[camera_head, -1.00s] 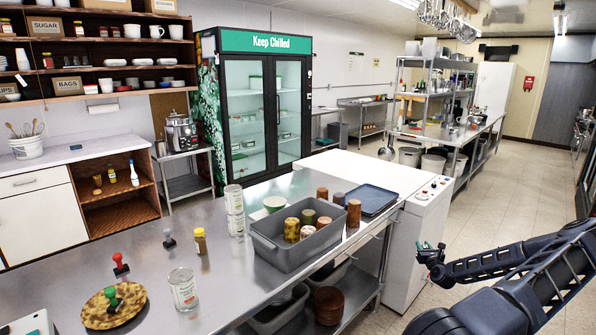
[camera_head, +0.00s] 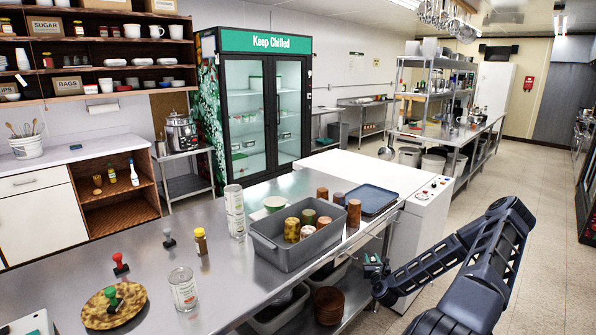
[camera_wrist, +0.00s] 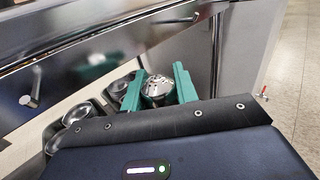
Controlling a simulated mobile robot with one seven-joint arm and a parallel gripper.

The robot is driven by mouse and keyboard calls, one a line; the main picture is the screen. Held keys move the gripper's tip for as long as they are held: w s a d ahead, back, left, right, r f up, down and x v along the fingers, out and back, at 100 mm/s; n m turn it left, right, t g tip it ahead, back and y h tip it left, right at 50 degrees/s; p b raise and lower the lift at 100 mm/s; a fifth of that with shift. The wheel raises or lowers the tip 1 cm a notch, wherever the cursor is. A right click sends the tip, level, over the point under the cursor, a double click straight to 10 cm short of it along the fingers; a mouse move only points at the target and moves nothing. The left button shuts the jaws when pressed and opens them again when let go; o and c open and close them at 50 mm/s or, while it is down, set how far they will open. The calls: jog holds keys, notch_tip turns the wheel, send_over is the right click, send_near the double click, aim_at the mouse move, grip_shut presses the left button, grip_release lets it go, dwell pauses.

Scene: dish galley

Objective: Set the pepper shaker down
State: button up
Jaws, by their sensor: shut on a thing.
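The pepper shaker (camera_wrist: 157,87) shows in the wrist view as a silver, rounded top dotted with holes. My gripper (camera_wrist: 159,86) is shut on it, with a green finger on each side. Its lower part is hidden by the dark gripper body. In the head view my gripper (camera_head: 374,262) is beside the front side of the steel counter (camera_head: 220,275), lower than its top. The shaker is too small and dark to make out there.
On the counter are a grey tub (camera_head: 283,257) with several cups, a blue tray (camera_head: 369,203), a glass jar (camera_head: 183,289) and a patterned plate (camera_head: 130,310). Bare steel lies left of the tub. A lower shelf holds bins and brown bowls (camera_head: 328,302).

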jog(key=s+a, duration=0.2)
jog(key=a, duration=0.3)
jog(key=shift+s+a+r, duration=0.3)
jog(key=shift+s+r, duration=0.05)
